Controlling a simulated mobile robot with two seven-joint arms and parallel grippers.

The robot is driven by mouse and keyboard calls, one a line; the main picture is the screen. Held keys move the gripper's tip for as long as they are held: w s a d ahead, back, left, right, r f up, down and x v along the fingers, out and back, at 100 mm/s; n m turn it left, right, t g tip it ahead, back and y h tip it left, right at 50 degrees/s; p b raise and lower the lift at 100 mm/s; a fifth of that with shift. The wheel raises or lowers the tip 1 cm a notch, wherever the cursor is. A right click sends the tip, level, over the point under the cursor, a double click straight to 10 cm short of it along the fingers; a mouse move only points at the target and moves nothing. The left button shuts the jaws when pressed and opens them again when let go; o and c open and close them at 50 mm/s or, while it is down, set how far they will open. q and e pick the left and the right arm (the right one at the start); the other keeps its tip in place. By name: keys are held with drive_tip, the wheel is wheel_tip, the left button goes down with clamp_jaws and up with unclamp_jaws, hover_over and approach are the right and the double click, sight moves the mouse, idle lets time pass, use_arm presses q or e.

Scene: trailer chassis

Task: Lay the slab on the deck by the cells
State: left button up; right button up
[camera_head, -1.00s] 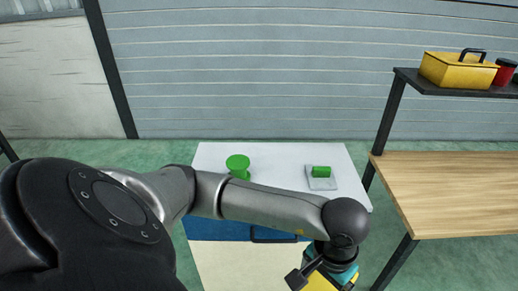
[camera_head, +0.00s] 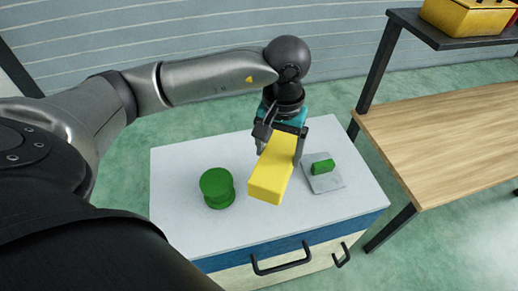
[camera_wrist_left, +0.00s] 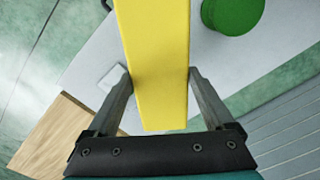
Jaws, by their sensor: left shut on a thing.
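My left gripper (camera_head: 281,150) is shut on a long yellow block (camera_head: 270,178), the likely slab, and holds it over the white cabinet top (camera_head: 175,165). In the left wrist view the yellow block (camera_wrist_left: 158,70) lies between the two fingers and runs up out of the frame. A pale grey square plate (camera_head: 327,181), perhaps the deck, lies on the cabinet top to the right of the block. A small green cylinder (camera_head: 322,166) rests on the plate. A green spool-shaped piece (camera_head: 216,186) stands to the left. I cannot tell which green pieces are the cells. My right gripper is out of view.
A yellow toolbox (camera_head: 465,18) sits on the shelf above. The cabinet has dark handles (camera_head: 282,262) at its front. The cabinet's back left is clear.

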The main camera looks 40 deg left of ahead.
sight(275, 135)
use_arm(q)
drive_tip(key=w+a+r+n, duration=0.2)
drive_tip(key=w+a+r, duration=0.15)
drive_tip(key=r, duration=0.55)
drive_tip(key=shift+n, duration=0.3)
drive_tip(key=f, duration=0.2)
drive_tip(key=f+b, duration=0.1)
drive_tip(key=f, duration=0.2)
drive_tip(key=shift+w+f+b, duration=0.3)
drive_tip(key=shift+w+f, duration=0.05)
drive_tip(key=shift+f, duration=0.9)
wheel_tip(275, 135, down, 6)
drive_tip(key=shift+f+b, duration=0.15)
drive_tip(key=shift+b, duration=0.75)
drive_tip(key=shift+f+b, duration=0.6)
drive_tip(key=shift+f, duration=1.85)
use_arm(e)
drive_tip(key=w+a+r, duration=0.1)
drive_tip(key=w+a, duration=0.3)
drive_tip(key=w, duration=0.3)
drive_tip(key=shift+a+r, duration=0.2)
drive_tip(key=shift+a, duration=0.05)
use_arm(q)
drive_tip(key=shift+f, duration=0.1)
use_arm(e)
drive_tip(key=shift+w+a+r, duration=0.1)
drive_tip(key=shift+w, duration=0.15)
